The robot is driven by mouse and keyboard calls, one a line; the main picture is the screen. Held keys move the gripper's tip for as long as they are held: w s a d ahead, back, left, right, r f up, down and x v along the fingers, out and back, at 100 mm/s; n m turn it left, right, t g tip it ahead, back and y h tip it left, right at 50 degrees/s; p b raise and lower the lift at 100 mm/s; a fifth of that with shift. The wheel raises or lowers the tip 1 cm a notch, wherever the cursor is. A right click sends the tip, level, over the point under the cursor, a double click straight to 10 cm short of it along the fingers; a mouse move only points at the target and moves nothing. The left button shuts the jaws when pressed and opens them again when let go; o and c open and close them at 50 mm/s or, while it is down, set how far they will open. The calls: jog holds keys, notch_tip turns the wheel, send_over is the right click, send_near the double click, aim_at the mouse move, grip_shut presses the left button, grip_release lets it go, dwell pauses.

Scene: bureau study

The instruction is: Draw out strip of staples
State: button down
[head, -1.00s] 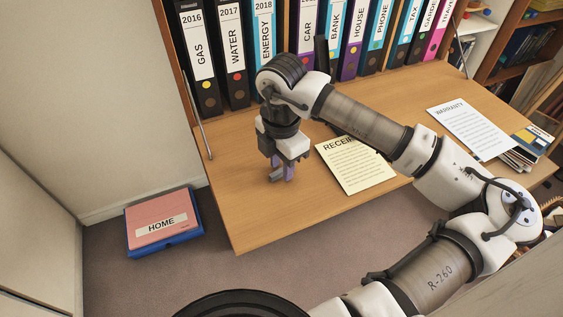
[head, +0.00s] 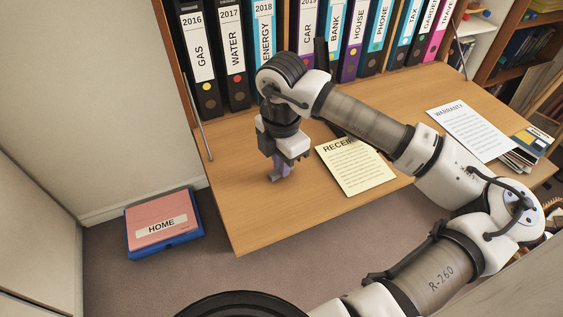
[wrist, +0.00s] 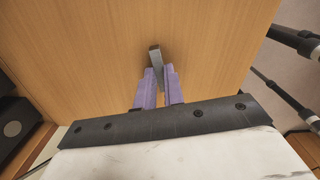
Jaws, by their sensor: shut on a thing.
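The strip of staples, a small grey bar (wrist: 155,54), shows between my gripper's purple fingertips in the wrist view, and its far end sticks out past them. My gripper (wrist: 158,75) is shut on it. In the head view my gripper (head: 281,168) points down over the left part of the desk, and the grey strip (head: 273,178) shows at the fingertips, low over the wood or touching it; I cannot tell which. The part of the strip between the fingers is hidden.
The wooden desk top (head: 235,215) is clear in front of my gripper. A yellow receipt sheet (head: 357,170) lies to its right and a warranty sheet (head: 470,132) farther right. Ring binders (head: 234,50) stand along the back. A pink-and-blue HOME box (head: 163,222) sits on the floor.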

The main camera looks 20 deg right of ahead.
jog(key=shift+r+p, duration=0.8)
jog(key=shift+r, duration=1.9)
